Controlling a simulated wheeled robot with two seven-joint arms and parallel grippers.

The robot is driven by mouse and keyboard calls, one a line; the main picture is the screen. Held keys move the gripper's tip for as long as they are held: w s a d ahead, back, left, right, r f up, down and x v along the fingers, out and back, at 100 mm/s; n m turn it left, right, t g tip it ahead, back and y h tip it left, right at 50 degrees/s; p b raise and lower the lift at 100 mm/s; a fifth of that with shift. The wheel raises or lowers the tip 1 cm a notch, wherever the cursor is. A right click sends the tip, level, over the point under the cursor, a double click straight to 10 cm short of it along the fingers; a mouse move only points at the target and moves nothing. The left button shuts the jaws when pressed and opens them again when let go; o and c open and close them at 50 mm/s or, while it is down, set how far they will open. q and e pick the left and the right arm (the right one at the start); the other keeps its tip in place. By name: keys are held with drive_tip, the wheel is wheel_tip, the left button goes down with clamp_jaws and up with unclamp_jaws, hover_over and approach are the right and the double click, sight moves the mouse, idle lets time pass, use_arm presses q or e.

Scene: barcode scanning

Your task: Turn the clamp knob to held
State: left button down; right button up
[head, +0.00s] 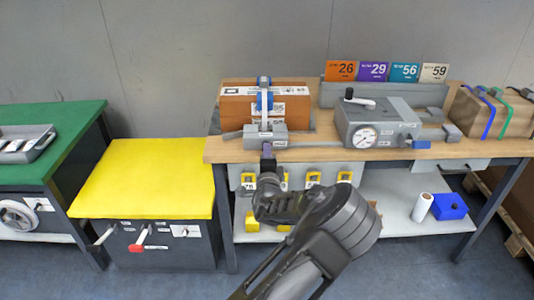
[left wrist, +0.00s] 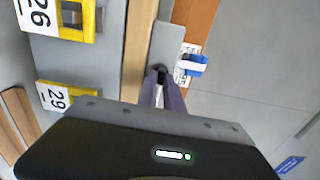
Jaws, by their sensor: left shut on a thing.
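The clamp has a grey block (head: 279,137) at the bench front edge. A blue and white upright (head: 265,97) rises from it against an orange-brown box stack (head: 291,104), and part of it also shows in the left wrist view (left wrist: 196,66). My left gripper (head: 267,152) reaches the front of the block, its fingers shut on a small dark knob. In the left wrist view the fingers (left wrist: 161,84) close around the dark knob (left wrist: 160,69). The knob is mostly hidden by the fingers, and I cannot read its setting. My right gripper is not in view.
A grey gauge unit (head: 385,125) with a black-knobbed lever stands right of the clamp. Yellow numbered holders (head: 313,178) hang below the bench edge. A yellow-topped cabinet (head: 145,180) stands at the left. Numbered cards (head: 373,71) stand at the back.

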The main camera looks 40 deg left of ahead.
use_arm(q)
drive_tip(key=c, duration=1.5)
unclamp_jaws()
